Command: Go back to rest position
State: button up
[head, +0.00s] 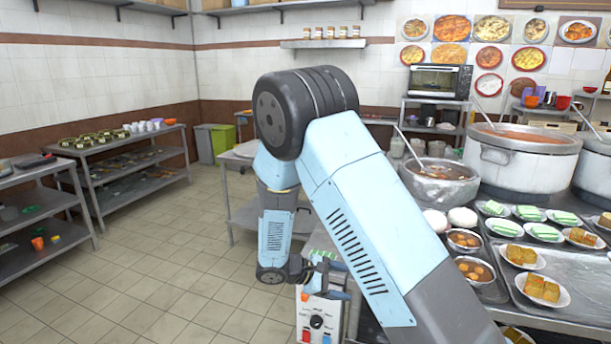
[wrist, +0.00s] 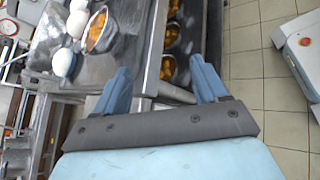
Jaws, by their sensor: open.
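My gripper (wrist: 161,86) is open in the wrist view, its two blue fingers spread wide with nothing between them. In the head view my gripper (head: 330,275) hangs low at the end of my bent blue arm, partly hidden behind the arm link. It is in front of the counter's left end, above a white box with knobs (head: 318,318). In the wrist view the counter edge (wrist: 152,60) and bowls of brown food (wrist: 168,68) lie beyond the fingers.
The steel counter (head: 500,290) at right holds large stockpots (head: 520,165), a smaller pot (head: 440,185), plates of food and bowls (head: 472,270). Shelves (head: 130,165) stand along the left wall. Tiled floor (head: 170,260) is clear between them.

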jog(key=s+d+r+m+g+y, duration=0.1)
jog(key=s+d+r+m+y, duration=0.4)
jog(key=r, duration=0.5)
jog(key=s+d+r+m+g+y, duration=0.1)
jog(key=s+d+r+m+y, duration=0.2)
jog(key=s+d+r, duration=0.5)
jog(key=s+r+m+t+y, duration=0.4)
jog(key=s+r+m+t, duration=0.1)
jog(key=s+r, duration=0.6)
jog(key=shift+s+d+r+m, duration=0.4)
jog(key=shift+r, duration=0.5)
jog(key=shift+c, duration=0.2)
